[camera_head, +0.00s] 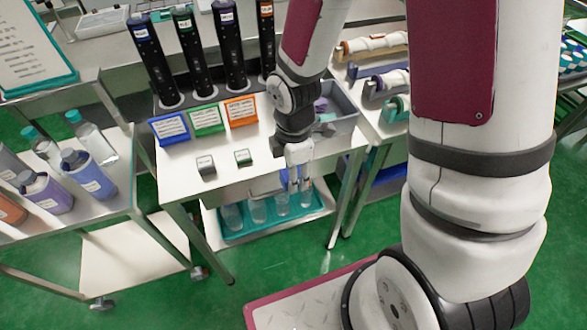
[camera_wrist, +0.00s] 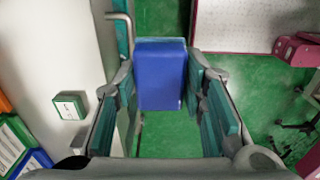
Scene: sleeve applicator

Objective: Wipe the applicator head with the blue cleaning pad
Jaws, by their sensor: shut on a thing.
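My gripper (camera_head: 299,184) hangs just past the front edge of the white table, pointing down. In the wrist view its teal-padded fingers (camera_wrist: 160,82) are shut on the blue cleaning pad (camera_wrist: 162,76), which lies between them over the green floor. In the head view the pad is hard to make out. Several black upright tools (camera_head: 192,62) with coloured labels stand in a row at the back of the table. I cannot tell which part is the applicator head.
Blue, green and orange cards (camera_head: 206,119) stand before the black tools. Two small blocks (camera_head: 243,157) sit on the table front. A grey bin (camera_head: 343,127) is beyond my gripper. Cups stand in a teal tray (camera_head: 238,236) below. A bottle cart (camera_head: 117,209) is at left.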

